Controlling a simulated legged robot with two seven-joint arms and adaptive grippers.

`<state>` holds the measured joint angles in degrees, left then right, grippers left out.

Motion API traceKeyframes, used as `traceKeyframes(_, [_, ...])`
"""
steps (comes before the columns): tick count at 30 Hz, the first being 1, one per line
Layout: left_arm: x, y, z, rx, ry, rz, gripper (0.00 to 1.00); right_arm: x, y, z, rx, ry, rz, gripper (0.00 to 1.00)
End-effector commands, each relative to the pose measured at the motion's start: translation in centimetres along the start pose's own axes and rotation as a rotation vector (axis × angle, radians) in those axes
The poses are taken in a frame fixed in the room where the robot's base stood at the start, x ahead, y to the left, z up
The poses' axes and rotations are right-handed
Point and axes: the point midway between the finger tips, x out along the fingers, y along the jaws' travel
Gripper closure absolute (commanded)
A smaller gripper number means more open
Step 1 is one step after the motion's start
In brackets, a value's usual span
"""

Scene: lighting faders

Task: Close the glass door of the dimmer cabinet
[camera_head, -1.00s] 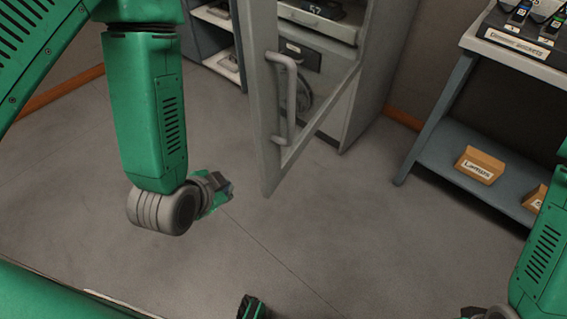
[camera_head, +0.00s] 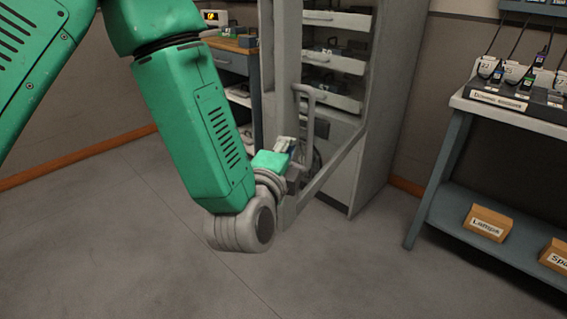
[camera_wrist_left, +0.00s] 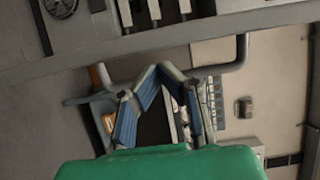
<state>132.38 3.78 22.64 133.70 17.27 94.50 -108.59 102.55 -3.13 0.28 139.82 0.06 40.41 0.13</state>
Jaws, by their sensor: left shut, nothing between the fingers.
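The dimmer cabinet (camera_head: 382,130) stands at the top centre of the head view. Its glass door (camera_head: 332,172) stands open, swung out toward me, with a grey frame and an upright bar handle (camera_head: 309,115). My left gripper (camera_head: 289,146) is shut and empty. In the head view it overlaps the door's free edge just below and left of the handle; I cannot tell if it touches. In the left wrist view the fingertips (camera_wrist_left: 160,70) meet in front of the door frame (camera_wrist_left: 90,62), beside the handle (camera_wrist_left: 240,52). My right gripper is out of view.
A blue-grey workbench (camera_head: 228,62) stands left of the cabinet. A shelf table (camera_head: 500,110) with labelled cardboard boxes (camera_head: 487,223) stands at the right. Drawers (camera_head: 335,55) show inside the cabinet. The floor in front is clear.

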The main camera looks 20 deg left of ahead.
Motion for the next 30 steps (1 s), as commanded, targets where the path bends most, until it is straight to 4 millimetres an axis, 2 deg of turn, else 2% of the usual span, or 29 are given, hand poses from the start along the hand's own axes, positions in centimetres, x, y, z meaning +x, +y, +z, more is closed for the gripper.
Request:
traceKeyframes(3, [1.6, 0.1, -0.1, -0.002, -0.001, -0.002, 1.00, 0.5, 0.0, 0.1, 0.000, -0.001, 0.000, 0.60])
traceKeyframes(7, [2.6, 0.0, -0.1, -0.001, 0.000, -0.001, 1.00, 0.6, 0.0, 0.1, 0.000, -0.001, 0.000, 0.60])
traceKeyframes(21, [2.9, 0.0, 0.1, 0.000, 0.004, 0.001, 1.00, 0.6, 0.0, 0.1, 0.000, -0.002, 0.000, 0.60])
traceKeyframes(26, [3.2, -0.1, 1.6, 0.001, 0.020, 0.000, 1.00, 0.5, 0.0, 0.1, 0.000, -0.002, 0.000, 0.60])
traceKeyframes(30, [3.9, -0.1, 4.4, 0.002, 0.058, -0.001, 1.00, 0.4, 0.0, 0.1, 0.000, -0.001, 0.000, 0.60])
